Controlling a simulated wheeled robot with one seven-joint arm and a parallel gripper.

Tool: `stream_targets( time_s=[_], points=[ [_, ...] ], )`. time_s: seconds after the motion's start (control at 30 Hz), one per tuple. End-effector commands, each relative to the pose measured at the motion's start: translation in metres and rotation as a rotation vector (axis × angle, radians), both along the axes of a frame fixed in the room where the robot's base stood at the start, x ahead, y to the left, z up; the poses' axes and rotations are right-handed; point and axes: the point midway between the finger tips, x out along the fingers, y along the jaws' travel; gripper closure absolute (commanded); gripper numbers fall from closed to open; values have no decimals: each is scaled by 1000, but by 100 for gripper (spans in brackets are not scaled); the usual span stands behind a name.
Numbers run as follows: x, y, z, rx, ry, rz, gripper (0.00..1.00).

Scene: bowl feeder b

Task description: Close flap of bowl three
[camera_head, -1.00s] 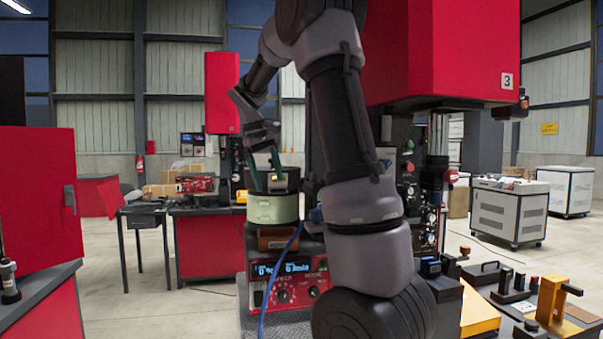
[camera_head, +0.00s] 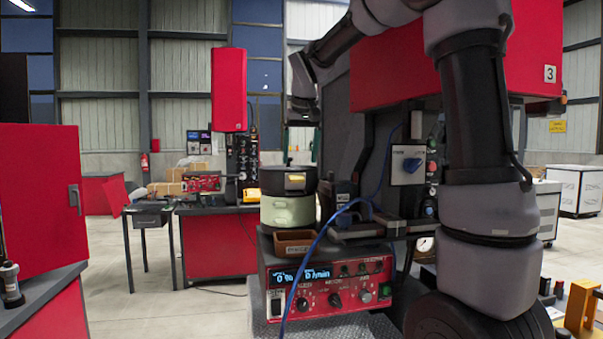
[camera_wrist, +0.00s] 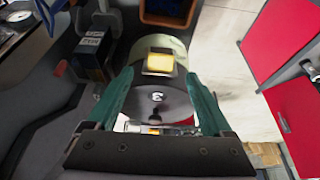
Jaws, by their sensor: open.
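I cannot tell the flap's angle. My gripper (camera_wrist: 160,76) is open and empty, its green fingers on either side of the dark top in that picture. Whether they touch it is unclear.
A red control unit (camera_head: 325,287) with a lit display stands below the bowl, with a brown tray (camera_head: 293,246) in front. A blue cable (camera_head: 315,245) runs down across it.

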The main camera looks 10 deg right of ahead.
Motion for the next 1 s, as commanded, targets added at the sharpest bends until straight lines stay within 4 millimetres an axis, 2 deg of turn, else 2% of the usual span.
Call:
stream_targets(
  time_s=[0.1, 0.3, 0.7, 0.77, 0.8, 0.93, 1.0],
  points=[
    [8, 0, -22, -1, 4, 1, 15],
    [19, 0, -46, -1, 2, 2, 15],
    [22, 0, -53, 0, 0, 1, 15],
    [22, 0, -53, 0, 0, 1, 34],
    [22, 0, -53, 0, 0, 1, 49],
    [22, 0, -53, 0, 0, 1, 99],
    [22, 0, -53, 0, 1, 1, 100]
  ],
)
